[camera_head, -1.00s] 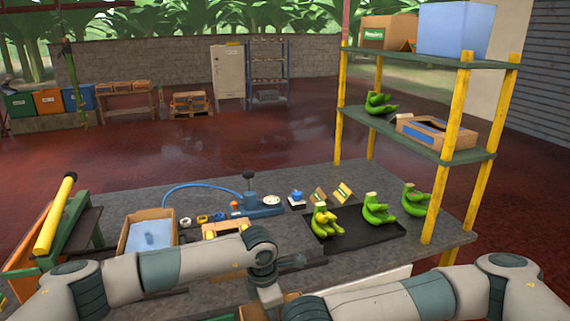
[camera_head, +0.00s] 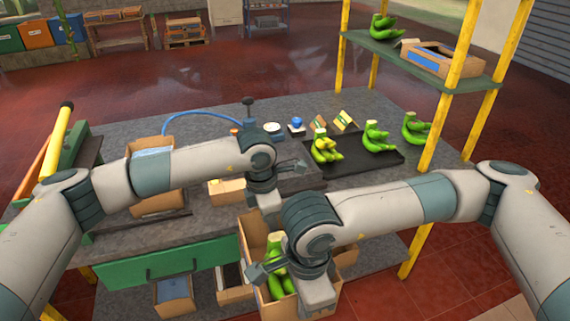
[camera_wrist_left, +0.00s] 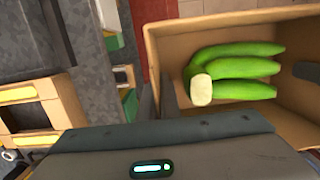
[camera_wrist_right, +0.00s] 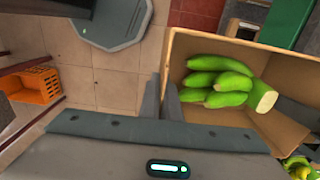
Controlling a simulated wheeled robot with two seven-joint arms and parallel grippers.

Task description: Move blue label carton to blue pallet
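An open brown carton (camera_head: 252,238) with green bananas (camera_head: 275,262) inside is in front of the workbench. My left gripper (camera_head: 268,206) is at its far rim and my right gripper (camera_head: 318,298) at its near rim. In the left wrist view, the fingers (camera_wrist_left: 160,98) straddle the carton wall (camera_wrist_left: 220,29), close together. In the right wrist view, the fingers (camera_wrist_right: 161,98) likewise straddle the opposite wall (camera_wrist_right: 215,46). Both look shut on the carton. No label shows on its visible faces, so I cannot tell its colour. I see no blue pallet.
The workbench (camera_head: 220,115) carries a black tray (camera_head: 355,160) with banana bunches. A green drawer (camera_head: 165,262) is at its front, with cartons (camera_head: 174,296) on the shelf below. A yellow-posted rack (camera_head: 420,62) stands right. An orange crate (camera_wrist_right: 36,85) is on the floor.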

